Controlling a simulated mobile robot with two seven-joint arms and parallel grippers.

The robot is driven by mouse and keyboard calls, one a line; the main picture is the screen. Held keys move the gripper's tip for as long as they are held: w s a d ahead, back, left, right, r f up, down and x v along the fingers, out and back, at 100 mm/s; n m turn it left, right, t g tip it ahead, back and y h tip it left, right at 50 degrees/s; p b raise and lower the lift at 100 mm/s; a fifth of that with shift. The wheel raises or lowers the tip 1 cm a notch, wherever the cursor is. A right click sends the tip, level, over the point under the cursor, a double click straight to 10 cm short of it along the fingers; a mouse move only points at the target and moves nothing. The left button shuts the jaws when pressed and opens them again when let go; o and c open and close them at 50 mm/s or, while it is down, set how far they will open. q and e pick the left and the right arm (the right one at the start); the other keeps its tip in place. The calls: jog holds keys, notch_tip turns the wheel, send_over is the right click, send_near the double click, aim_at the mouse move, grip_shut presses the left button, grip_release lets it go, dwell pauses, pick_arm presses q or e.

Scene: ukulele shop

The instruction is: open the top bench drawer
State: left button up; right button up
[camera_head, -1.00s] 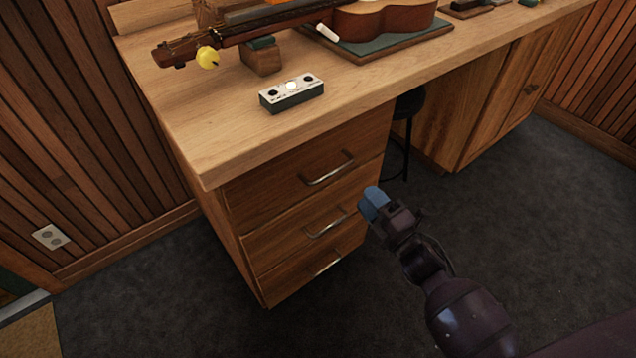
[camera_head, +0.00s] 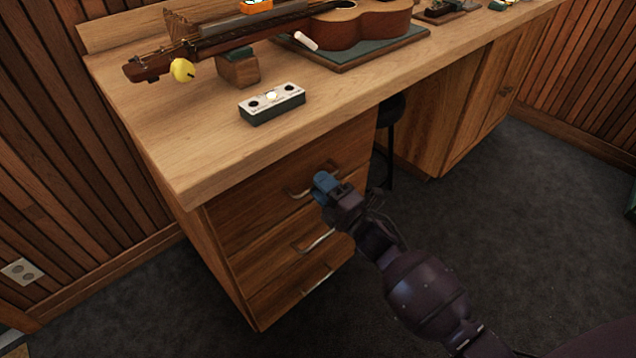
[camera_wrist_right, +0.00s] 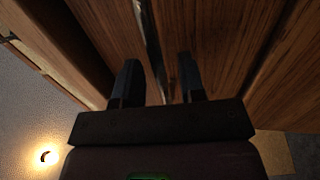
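The wooden bench has a stack of three drawers, all shut. The top bench drawer (camera_head: 245,212) has a curved metal handle (camera_head: 296,193), partly hidden behind my right gripper (camera_head: 326,187) in the head view. The right gripper's blue fingertips are at this handle. In the right wrist view, my right gripper (camera_wrist_right: 160,82) has its two dark fingers apart. The metal handle (camera_wrist_right: 150,45) runs up the picture between them, in front of the wooden drawer face; I cannot tell whether they touch it. My left gripper is not in view.
Below are the middle drawer handle (camera_head: 314,241) and bottom drawer handle (camera_head: 318,281). The benchtop (camera_head: 190,150) overhangs the drawers and holds a ukulele (camera_head: 360,27) and a small box with knobs (camera_head: 272,103). A dark stool (camera_head: 390,112) stands under the bench. The carpet in front is clear.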

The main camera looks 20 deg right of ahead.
jog(key=shift+w+a+r, duration=0.1)
jog(key=shift+w+a, duration=0.1)
jog(key=shift+w, duration=0.4)
jog(key=shift+c, duration=0.3)
grip_shut()
